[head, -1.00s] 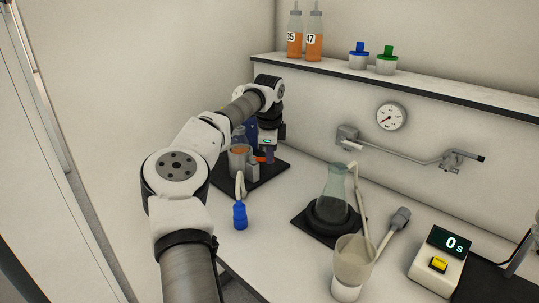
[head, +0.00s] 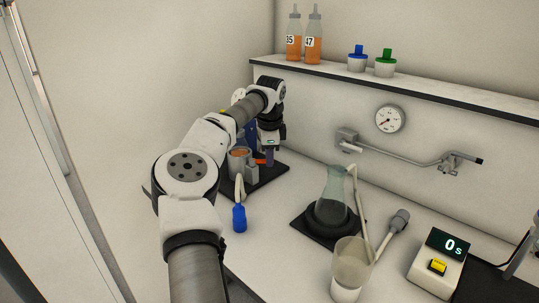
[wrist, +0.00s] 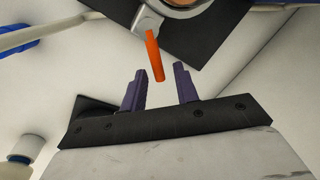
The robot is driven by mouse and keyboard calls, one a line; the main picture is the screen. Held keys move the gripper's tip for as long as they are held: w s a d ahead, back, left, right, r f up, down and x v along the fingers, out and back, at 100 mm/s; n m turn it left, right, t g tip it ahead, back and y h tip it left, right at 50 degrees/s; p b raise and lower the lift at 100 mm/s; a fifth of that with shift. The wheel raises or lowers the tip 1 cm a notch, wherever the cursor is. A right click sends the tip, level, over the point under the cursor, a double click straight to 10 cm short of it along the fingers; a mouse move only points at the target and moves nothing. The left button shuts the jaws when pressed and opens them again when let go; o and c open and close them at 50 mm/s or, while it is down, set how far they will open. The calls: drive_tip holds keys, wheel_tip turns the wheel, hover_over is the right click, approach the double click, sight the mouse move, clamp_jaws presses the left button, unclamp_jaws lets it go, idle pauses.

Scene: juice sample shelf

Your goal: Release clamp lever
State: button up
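The orange clamp lever (wrist: 154,56) shows in the wrist view, sticking out from a grey clamp block (wrist: 147,22). My gripper (wrist: 160,68) is open, with its two dark purple fingers apart. The lever's free end is in the gap between the fingertips in the picture, with no visible contact. In the head view a small orange part of the lever (head: 262,161) shows beside my gripper (head: 269,162), low over the black base (head: 268,178). A grey holder (head: 238,165) with orange contents stands just left of it. My arm hides part of this apparatus.
A blue-ended hose (head: 239,217) lies left of centre. A flask (head: 333,195), a beaker (head: 352,265) and a timer reading 0 s (head: 438,262) stand to the right. The shelf above holds two orange bottles (head: 303,40). A wall pipe (head: 400,152) runs along the back.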

idle(0.3)
drive_tip(key=s+r, duration=0.1)
drive_tip(key=r, duration=0.3)
drive_tip(key=s+r, duration=0.1)
drive_tip(key=r, duration=0.4)
drive_tip(key=r+b, duration=0.1)
drive_tip(key=r, duration=0.3)
drive_tip(key=shift+s+r, duration=0.25)
drive_tip(key=shift+s, duration=0.15)
